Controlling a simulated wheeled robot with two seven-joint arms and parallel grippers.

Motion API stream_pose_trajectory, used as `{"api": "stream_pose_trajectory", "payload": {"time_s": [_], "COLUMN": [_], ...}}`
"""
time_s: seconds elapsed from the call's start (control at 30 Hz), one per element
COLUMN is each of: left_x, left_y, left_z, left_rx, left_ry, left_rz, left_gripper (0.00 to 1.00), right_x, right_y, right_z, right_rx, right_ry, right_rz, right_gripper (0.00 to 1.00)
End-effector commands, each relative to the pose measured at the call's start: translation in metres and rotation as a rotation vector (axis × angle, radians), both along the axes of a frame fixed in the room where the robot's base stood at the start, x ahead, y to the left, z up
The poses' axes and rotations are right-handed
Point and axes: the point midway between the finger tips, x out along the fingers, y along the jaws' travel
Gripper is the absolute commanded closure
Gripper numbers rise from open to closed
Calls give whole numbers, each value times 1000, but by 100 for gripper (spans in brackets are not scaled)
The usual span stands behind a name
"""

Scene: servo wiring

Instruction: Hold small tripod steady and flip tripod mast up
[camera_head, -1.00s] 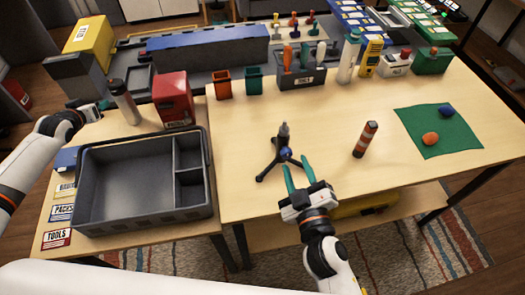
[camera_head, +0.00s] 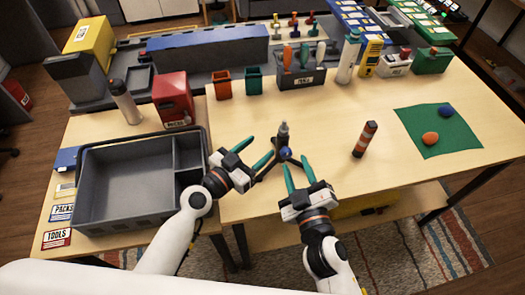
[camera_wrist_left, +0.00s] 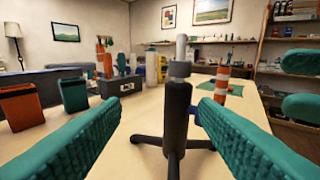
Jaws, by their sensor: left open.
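The small dark tripod (camera_head: 283,140) stands on the table with its legs spread. Its dark column, grey collar and thin light tip look upright, and a blue part shows at its side. In the left wrist view the tripod (camera_wrist_left: 176,115) stands between my left gripper's teal fingers. My left gripper (camera_head: 259,151) is open, just left of the tripod, its fingers spread toward it. My right gripper (camera_head: 296,165) is open below and right of the tripod. Its fingers also show at the right edge of the left wrist view (camera_wrist_left: 302,84), with nothing visible between them.
A grey divided tray (camera_head: 122,183) is at the left. A striped orange-and-dark cylinder (camera_head: 365,140) stands right of the tripod. A green mat (camera_head: 462,138) lies farther right. Bins (camera_head: 222,84) and a tool holder (camera_head: 302,78) line the back. The table between is clear.

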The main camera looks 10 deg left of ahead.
Motion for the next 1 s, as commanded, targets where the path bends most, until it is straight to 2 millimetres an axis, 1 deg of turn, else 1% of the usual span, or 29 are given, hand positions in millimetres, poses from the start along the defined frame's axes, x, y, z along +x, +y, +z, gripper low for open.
{"api": "stream_pose_trajectory", "payload": {"time_s": [0.03,0.17,0.27,0.37,0.67,0.83,0.9,1.0], "left_x": [-5,-11,-13,-12,-12,-12,2,17], "left_y": [-8,-18,-20,-20,-20,-20,-29,-40], "left_z": [4,11,8,0,-39,-71,-67,-67], "left_rx": [-11,-16,-16,-16,-21,-21,-17,-15], "left_ry": [-17,-48,-53,-51,-48,-48,-58,-57], "left_rz": [-2,-4,-5,-6,-3,-2,-6,-6], "left_gripper": [45,45,45,45,45,45,45,45], "right_x": [0,0,0,0,0,0,0,0], "right_y": [0,0,0,0,0,0,0,0], "right_z": [0,0,0,0,0,0,0,0], "right_rx": [0,0,0,0,0,0,0,0], "right_ry": [0,0,0,0,0,0,0,0], "right_rz": [0,0,0,0,0,0,0,0], "right_gripper": [64,64,64,64,64,64,64,64]}}
